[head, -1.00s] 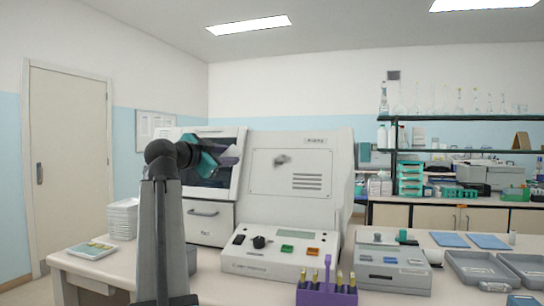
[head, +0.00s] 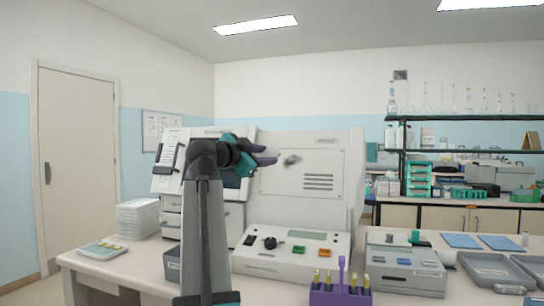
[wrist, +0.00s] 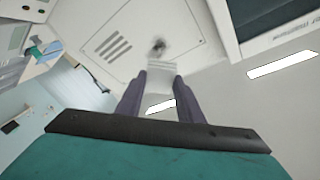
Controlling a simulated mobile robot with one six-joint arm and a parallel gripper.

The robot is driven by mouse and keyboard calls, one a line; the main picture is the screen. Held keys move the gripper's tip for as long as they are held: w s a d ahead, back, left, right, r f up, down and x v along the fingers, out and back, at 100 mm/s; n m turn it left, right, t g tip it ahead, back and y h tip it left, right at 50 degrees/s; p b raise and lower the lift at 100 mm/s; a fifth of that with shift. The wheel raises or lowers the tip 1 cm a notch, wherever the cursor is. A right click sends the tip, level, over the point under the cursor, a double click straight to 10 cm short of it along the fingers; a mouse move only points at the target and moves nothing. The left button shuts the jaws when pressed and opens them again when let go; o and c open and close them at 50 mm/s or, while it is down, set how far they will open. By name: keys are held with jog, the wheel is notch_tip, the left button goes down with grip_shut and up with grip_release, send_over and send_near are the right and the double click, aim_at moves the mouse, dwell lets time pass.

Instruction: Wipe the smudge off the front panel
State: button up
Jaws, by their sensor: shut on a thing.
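A dark grey smudge (head: 291,159) marks the upper part of the white front panel (head: 318,160) of the large white machine, above its vent slots. In the wrist view the smudge (wrist: 157,46) lies just beyond my fingertips. My gripper (head: 272,156), with dark purple fingers and a teal body, is just left of the smudge in the head view. In the wrist view my gripper (wrist: 158,84) is shut on a small pale, flat wipe (wrist: 160,72). The wipe appears below the smudge there, not over it. I cannot tell whether it touches the panel.
A control console (head: 290,256) stands below the panel, with a purple rack (head: 341,296) of vials in front. A smaller grey instrument (head: 403,268) is to the right, with grey trays (head: 490,268) beyond. Stacked white dishes (head: 137,218) stand at left.

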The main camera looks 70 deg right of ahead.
aim_at(264, 152)
jog(key=shift+w+d+r+p, duration=0.1)
jog(key=shift+p, duration=0.3)
jog(key=p, duration=0.1)
jog(key=d+m+p, duration=0.1)
jog(key=p, duration=0.1)
jog(key=shift+w+r, duration=0.1)
jog(key=shift+r, duration=0.1)
jog(key=d+m+y+p, duration=0.1)
jog(key=d+m+p, duration=0.1)
jog(key=p, duration=0.5)
jog(key=shift+w+d+g, duration=0.1)
jog(key=shift+d+g, duration=0.05)
jog(key=shift+g, duration=0.15)
jog(key=d+m+p, duration=0.2)
jog(key=p, duration=0.5)
jog(key=shift+y, duration=0.3)
jog(key=p, duration=0.1)
jog(key=m+g+p, duration=0.1)
jog(key=p, duration=0.1)
jog(key=shift+s+d+f, duration=0.2)
jog(key=shift+d+f, duration=0.1)
jog(key=shift+f+m+y, duration=0.15)
jog(key=shift+m+y, duration=0.15)
jog(key=shift+d, duration=0.2)
